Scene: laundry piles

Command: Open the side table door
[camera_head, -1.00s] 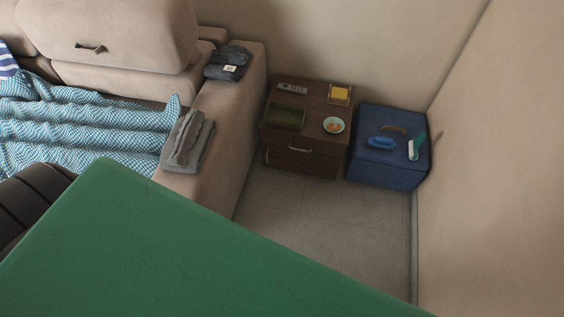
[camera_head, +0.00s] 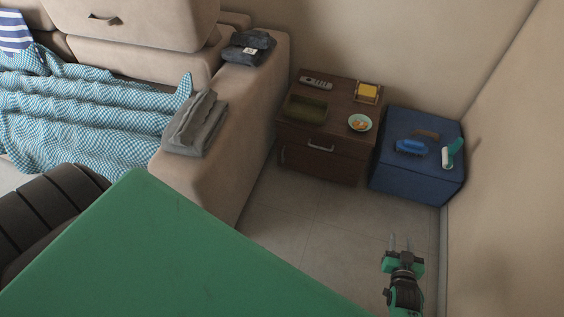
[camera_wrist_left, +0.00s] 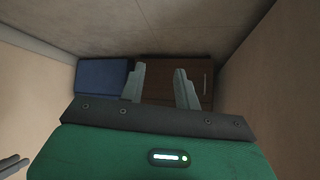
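The dark brown side table (camera_head: 340,88) stands against the back wall between the sofa arm and a blue box. Its front has a drawer with a metal handle (camera_head: 320,148) and a lower door (camera_head: 315,170), which looks shut. A vertical handle (camera_head: 282,156) shows at the front's left side. My right gripper (camera_head: 399,243) is open and empty over the floor, in front of the table and to its right. My left gripper (camera_wrist_left: 160,80) is open in the left wrist view, its fingers apart with the side table (camera_wrist_left: 155,67) beyond them. It is not visible in the head view.
The blue box (camera_head: 418,178) stands right of the table, with a blue brush (camera_head: 411,147) on top. The sofa arm (camera_head: 262,85) borders the left, with folded grey clothes (camera_head: 194,124) on it. A remote, tray, bowl and yellow item sit on the table. Floor (camera_head: 330,220) before it is clear.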

